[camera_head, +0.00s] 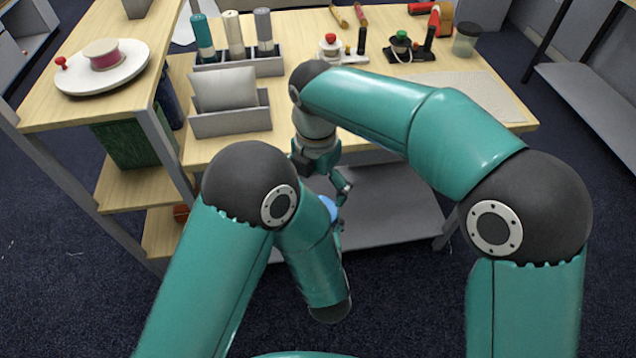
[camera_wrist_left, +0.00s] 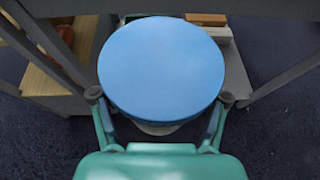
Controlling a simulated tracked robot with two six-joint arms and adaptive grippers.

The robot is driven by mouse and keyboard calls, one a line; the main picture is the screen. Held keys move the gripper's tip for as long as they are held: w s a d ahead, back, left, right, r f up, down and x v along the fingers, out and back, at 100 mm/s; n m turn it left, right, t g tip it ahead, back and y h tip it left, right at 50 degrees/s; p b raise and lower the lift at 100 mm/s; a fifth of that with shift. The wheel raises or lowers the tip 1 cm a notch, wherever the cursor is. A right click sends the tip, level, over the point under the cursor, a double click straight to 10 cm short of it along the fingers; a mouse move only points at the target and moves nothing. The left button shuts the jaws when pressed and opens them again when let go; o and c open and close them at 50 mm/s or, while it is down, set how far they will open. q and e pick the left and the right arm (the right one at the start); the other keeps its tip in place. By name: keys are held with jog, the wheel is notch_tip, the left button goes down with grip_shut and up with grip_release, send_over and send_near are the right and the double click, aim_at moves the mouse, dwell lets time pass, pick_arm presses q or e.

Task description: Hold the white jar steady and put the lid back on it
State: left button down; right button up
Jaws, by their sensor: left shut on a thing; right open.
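A round blue lid (camera_wrist_left: 161,65) fills the middle of the left wrist view, its flat top facing the camera. A pale strip of the white jar (camera_wrist_left: 157,129) shows under its near edge; the rest of the jar is hidden. My left gripper (camera_wrist_left: 161,98) is shut on the jar, one finger at each side. I cannot tell whether the lid is fully seated. In the head view a bit of the blue lid (camera_head: 329,207) shows beside my left forearm, in front of the table. My right gripper (camera_head: 322,178) is open and empty just above it, pointing down.
The wooden table (camera_head: 375,85) holds a grey caddy with bottles (camera_head: 238,68), a grey holder (camera_head: 230,122), tools (camera_head: 408,45) and a clear jar (camera_head: 466,40). A white plate (camera_head: 130,75) stands on the left table. A grey lower shelf (camera_head: 385,205) lies behind the grippers.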

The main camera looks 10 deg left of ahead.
jog(key=shift+f, duration=3.9)
jog(key=c, duration=1.1)
jog(key=m, duration=0.3)
jog(key=o, duration=1.1)
